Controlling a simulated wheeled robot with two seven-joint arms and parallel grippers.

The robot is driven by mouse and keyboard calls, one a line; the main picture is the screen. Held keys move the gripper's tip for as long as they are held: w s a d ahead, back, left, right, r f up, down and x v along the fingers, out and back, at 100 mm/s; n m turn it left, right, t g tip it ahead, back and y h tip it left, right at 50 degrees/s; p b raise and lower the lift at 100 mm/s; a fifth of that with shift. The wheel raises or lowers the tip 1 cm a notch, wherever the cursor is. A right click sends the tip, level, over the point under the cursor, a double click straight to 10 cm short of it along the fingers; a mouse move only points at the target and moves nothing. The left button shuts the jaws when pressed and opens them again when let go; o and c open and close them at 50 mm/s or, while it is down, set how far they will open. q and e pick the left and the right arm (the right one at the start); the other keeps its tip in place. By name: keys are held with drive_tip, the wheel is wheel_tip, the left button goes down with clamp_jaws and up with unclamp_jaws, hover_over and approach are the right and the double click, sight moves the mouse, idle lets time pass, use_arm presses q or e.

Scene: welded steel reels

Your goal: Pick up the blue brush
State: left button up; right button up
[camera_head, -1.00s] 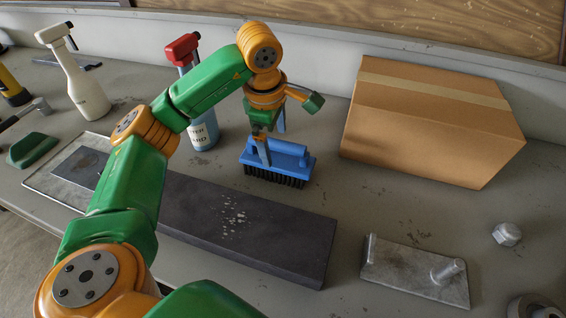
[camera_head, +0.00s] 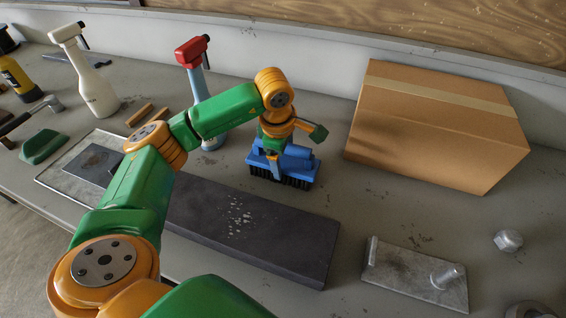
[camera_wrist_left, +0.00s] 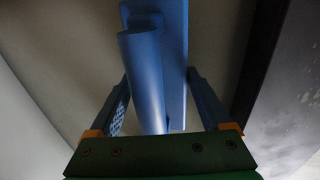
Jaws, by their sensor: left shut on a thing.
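The blue brush (camera_head: 296,165) has a blue body with a raised handle and black bristles pointing down. It is upright at the table's middle, behind the dark slab; I cannot tell whether the bristles touch the table. My left gripper (camera_head: 276,158) is over it, shut on its handle. In the left wrist view the brush's handle (camera_wrist_left: 146,78) runs between the two blue fingers of the gripper (camera_wrist_left: 165,100). The far side of the brush's handle is partly hidden by the gripper. My right gripper is not in view.
A dark slab (camera_head: 250,232) lies in front of the brush. A cardboard box (camera_head: 440,125) stands to the right. A red-topped spray bottle (camera_head: 197,75) and a white spray bottle (camera_head: 92,80) stand to the left. A metal plate with a post (camera_head: 410,275) lies front right.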

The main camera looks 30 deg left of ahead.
sight(305, 151)
use_arm(q)
drive_tip(key=shift+r, duration=0.1)
drive_tip(key=shift+r+b, duration=0.3)
drive_tip(key=shift+r, duration=0.05)
drive_tip(key=d+r, duration=0.1)
drive_tip(key=r, duration=0.1)
drive_tip(key=d+r, duration=0.2)
drive_tip(key=r, duration=0.1)
drive_tip(key=w+d+r, duration=0.1)
drive_tip(key=d+r, duration=0.1)
drive_tip(key=r, duration=0.1)
drive_tip(key=shift+r+b, duration=0.25)
drive_tip(key=shift+b, duration=0.1)
drive_tip(key=w+d+r, duration=0.1)
drive_tip(key=d+r, duration=0.2)
drive_tip(key=d, duration=0.6)
drive_tip(key=shift+w+r, duration=0.25)
drive_tip(key=shift+r, duration=0.1)
drive_tip(key=shift+a, duration=0.1)
